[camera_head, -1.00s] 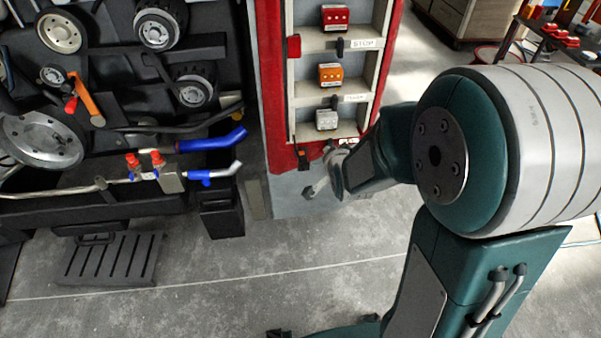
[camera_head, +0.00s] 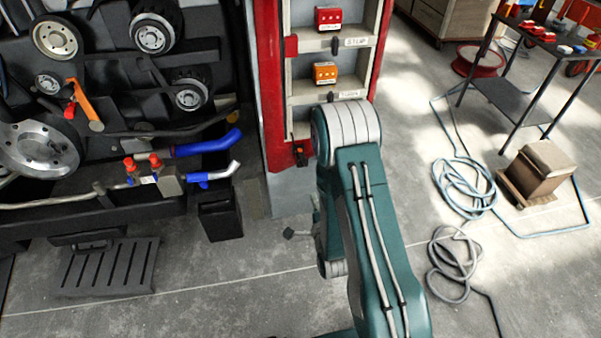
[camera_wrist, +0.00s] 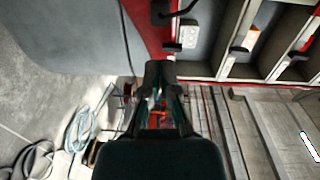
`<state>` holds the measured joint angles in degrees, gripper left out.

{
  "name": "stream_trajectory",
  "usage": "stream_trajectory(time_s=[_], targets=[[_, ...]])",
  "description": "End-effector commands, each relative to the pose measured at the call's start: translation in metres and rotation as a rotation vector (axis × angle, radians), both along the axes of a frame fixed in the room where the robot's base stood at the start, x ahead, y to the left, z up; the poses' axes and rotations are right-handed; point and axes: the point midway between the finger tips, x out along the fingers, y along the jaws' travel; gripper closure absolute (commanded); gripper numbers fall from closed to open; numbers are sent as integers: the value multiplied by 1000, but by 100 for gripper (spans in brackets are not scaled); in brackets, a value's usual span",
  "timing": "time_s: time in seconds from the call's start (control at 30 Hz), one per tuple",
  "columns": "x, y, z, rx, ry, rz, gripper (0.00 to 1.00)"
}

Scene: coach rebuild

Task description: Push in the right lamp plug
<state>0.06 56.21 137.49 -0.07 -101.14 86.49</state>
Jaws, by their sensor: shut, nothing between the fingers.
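In the head view the lamp panel (camera_head: 292,90) has a red lamp block (camera_head: 328,19) above an orange lamp block (camera_head: 325,73). A small black plug-like part (camera_head: 300,154) sits at the panel's lower left edge; I cannot tell whether it is the right lamp plug or how far in it is. My arm hides the panel's lower compartment. In the wrist view my gripper (camera_wrist: 160,68) is shut and empty, below a black part with a cable (camera_wrist: 161,12) and a pale block (camera_wrist: 188,33). The gap between gripper and panel is unclear.
An engine with pulleys (camera_head: 150,32) and blue hoses (camera_head: 208,144) stands left of the panel. A black bin (camera_head: 220,218) is below it. Coiled hoses (camera_head: 465,188), a box (camera_head: 540,172) and a table (camera_head: 510,95) are at right.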

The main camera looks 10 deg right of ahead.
Motion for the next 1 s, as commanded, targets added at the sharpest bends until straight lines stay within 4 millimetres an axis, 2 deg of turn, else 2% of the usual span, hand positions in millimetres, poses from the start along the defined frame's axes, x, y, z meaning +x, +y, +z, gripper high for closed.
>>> stream_trajectory(time_s=[0.2,0.57,0.77,1.0], targets=[[-12,-1,-11,61,-43,-2,100],[-10,0,-10,62,-46,-1,100],[12,0,-10,61,-49,-1,100],[58,0,-10,61,-49,-2,100]])
